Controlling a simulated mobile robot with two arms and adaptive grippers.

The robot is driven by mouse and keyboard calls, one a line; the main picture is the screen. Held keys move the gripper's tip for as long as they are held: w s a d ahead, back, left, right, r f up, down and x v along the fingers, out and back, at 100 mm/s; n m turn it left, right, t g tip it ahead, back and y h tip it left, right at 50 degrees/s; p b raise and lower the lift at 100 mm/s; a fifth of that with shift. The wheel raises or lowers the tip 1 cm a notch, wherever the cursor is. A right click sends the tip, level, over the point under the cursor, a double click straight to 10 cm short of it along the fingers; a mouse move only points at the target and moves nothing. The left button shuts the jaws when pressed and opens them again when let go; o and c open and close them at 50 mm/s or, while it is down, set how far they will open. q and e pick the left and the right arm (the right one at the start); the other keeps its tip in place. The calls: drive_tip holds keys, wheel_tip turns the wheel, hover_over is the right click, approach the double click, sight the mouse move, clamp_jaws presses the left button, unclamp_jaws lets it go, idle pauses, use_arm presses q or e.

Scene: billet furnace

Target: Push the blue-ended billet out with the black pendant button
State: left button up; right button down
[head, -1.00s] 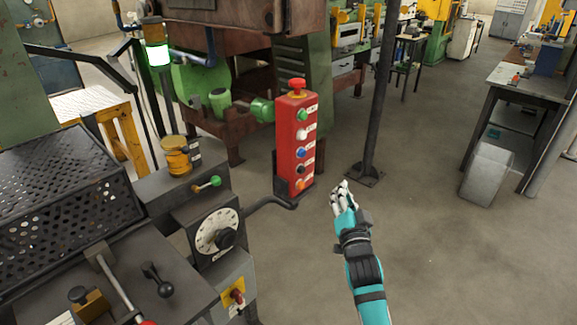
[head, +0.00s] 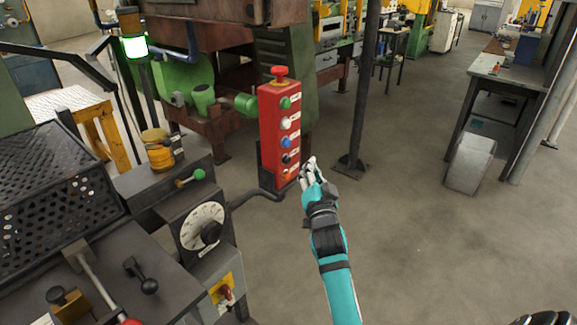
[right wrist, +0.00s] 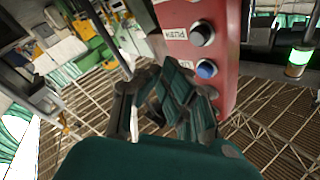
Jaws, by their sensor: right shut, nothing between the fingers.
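The red push-button pendant (head: 268,140) stands upright in the head view, with a red mushroom button on top and a column of coloured buttons. The black button (head: 286,158) is low in the column, below the blue button (head: 286,142). In the right wrist view the pendant (right wrist: 228,50) shows the black button (right wrist: 202,33) above the blue button (right wrist: 206,69). My right gripper (head: 309,166) is shut and empty, just right of the pendant's lower end, near black-button height. I cannot tell whether it touches. The left gripper and the blue-ended billet are not in view.
A control desk with a dial (head: 202,226) and levers is at left, and a bent arm (head: 250,193) runs from it to the pendant. A dark post (head: 362,90) stands behind the gripper. A workbench (head: 497,68) is at right. The floor between is clear.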

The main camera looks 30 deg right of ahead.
sight(286, 160)
drive_tip(key=shift+w+a+b, duration=0.25)
drive_tip(key=shift+w+a, duration=0.1)
drive_tip(key=shift+w, duration=0.4)
drive_tip(key=shift+w+a+b, duration=0.2)
drive_tip(key=shift+w+a, duration=0.1)
drive_tip(key=shift+w, duration=0.45)
idle(0.3)
drive_tip(key=shift+w+a, duration=0.15)
drive_tip(key=shift+w, duration=0.2)
drive_tip(key=shift+w+a+b, duration=0.2)
drive_tip(key=shift+w+b, duration=0.15)
drive_tip(key=shift+w, duration=0.15)
idle(0.7)
drive_tip(key=shift+s+d, duration=0.1)
drive_tip(key=shift+s, duration=0.05)
drive_tip(key=shift+s+d+p, duration=0.25)
drive_tip(key=shift+s+p, duration=0.35)
drive_tip(key=shift+s, duration=0.15)
